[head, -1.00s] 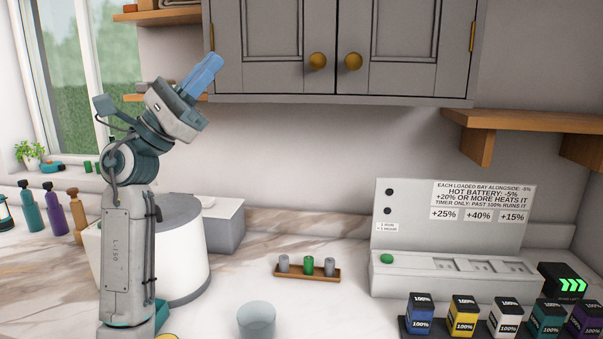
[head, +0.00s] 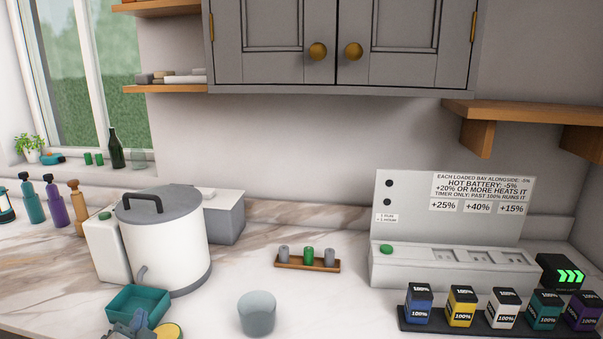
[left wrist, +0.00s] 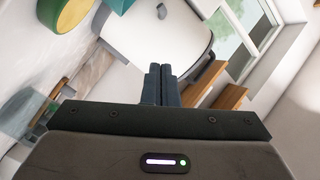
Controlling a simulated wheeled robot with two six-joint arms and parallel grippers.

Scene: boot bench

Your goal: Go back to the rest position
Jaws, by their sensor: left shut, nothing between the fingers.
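My left gripper (head: 140,318) is low at the bottom edge of the head view, just in front of the teal tray, with most of its arm out of frame. In the left wrist view its two dark blue fingers (left wrist: 160,82) lie together, shut with nothing between them. The white pot (left wrist: 150,30) shows beyond the fingertips in that view, tilted by the camera's roll. My right gripper is in neither view.
The white pot with grey lid (head: 165,240) stands behind the teal tray (head: 150,299). A yellow round thing (head: 168,332) lies beside my gripper. A grey cup (head: 257,316), a peg rack (head: 290,263) and several batteries (head: 462,308) stand to the right.

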